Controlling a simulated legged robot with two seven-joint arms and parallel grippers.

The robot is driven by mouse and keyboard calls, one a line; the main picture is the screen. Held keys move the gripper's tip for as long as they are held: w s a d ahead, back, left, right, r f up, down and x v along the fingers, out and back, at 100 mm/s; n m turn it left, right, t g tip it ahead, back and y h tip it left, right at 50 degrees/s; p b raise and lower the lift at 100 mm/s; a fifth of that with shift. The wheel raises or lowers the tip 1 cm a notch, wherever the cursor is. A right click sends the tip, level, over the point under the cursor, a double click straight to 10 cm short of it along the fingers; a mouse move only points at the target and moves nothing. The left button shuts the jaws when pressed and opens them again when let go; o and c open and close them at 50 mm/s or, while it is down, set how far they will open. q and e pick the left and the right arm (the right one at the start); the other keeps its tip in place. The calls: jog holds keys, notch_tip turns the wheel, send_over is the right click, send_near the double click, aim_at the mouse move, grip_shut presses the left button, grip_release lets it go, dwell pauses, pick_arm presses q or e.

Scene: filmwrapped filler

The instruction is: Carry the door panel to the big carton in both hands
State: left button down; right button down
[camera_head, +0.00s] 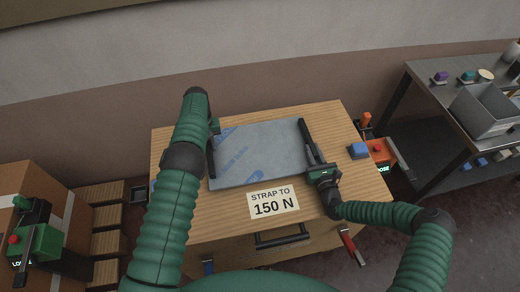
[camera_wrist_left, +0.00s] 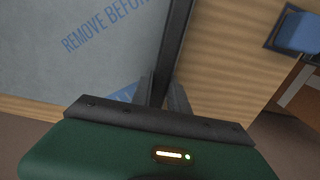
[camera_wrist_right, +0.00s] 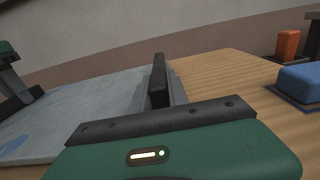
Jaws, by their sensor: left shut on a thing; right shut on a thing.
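The door panel (camera_head: 258,153) is a grey sheet under printed blue film, lying flat on or just above the wooden bench top. Dark bars run along its left and right edges. My left gripper (camera_head: 212,135) is at the left bar, partly hidden by my arm; in the left wrist view its fingers (camera_wrist_left: 163,98) are shut on the dark bar (camera_wrist_left: 178,40). My right gripper (camera_head: 318,168) is shut on the right bar (camera_head: 306,138), also seen between the fingers in the right wrist view (camera_wrist_right: 158,80).
The wooden bench (camera_head: 350,200) carries a "STRAP TO 150 N" label (camera_head: 273,202) and a blue block (camera_head: 358,151). A red-handled tool (camera_head: 348,243) hangs at the front. A metal table (camera_head: 440,85) with a grey bin (camera_head: 485,108) stands right. A green strapping device (camera_head: 38,241) is by the carton.

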dwell(0.5)
